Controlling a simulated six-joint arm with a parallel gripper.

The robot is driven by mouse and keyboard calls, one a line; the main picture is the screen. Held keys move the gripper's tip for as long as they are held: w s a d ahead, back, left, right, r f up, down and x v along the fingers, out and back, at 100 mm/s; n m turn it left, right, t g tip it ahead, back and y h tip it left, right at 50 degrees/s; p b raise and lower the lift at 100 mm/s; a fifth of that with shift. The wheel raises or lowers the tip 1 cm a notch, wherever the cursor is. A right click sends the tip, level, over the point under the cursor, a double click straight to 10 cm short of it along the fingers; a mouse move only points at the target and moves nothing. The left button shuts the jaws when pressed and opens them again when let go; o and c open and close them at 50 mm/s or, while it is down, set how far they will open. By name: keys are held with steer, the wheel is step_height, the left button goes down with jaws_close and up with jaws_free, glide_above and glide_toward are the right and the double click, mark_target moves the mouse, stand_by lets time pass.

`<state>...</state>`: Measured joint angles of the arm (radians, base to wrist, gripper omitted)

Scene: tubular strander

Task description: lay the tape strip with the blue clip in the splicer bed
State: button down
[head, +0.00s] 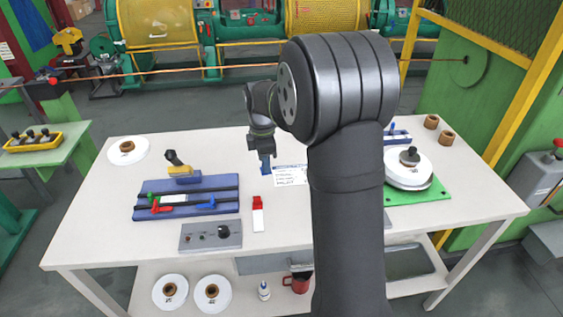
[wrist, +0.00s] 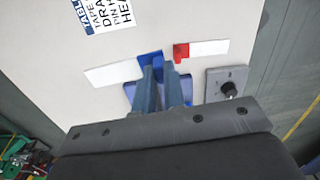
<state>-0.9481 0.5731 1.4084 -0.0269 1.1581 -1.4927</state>
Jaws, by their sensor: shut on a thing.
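My gripper (head: 265,153) is shut on the blue clip (wrist: 150,58) of a white tape strip (wrist: 113,74). The clip sits at the fingertips, and the strip sticks out to the left in the wrist view. The clip also shows below the gripper in the head view (head: 265,166), right of the splicer bed. Whether it touches the table is unclear. The splicer bed (head: 190,187) is a blue block with dark rails, a white strip piece and red, green and blue parts on it. In the wrist view, my fingers hide most of its visible end (wrist: 130,92).
A white strip with a red clip (head: 258,204) lies close by, in front of the gripper. A grey control box (head: 211,235) stands before the bed. A printed card (head: 291,175) lies to the right. A white reel (head: 408,168) sits on a green plate farther right.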

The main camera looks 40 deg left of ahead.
steer(key=s+a+f+n, duration=0.1)
steer(key=s+a+n, duration=0.8)
steer(key=n, duration=0.8)
steer(key=shift+s+a, duration=0.4)
steer(key=shift+a, duration=0.4)
steer(key=shift+d+f, duration=0.1)
steer(key=shift+f, duration=0.1)
steer(key=shift+f, duration=3.2)
steer(key=c, duration=1.4)
jaws_free()
steer(key=shift+c, duration=0.2)
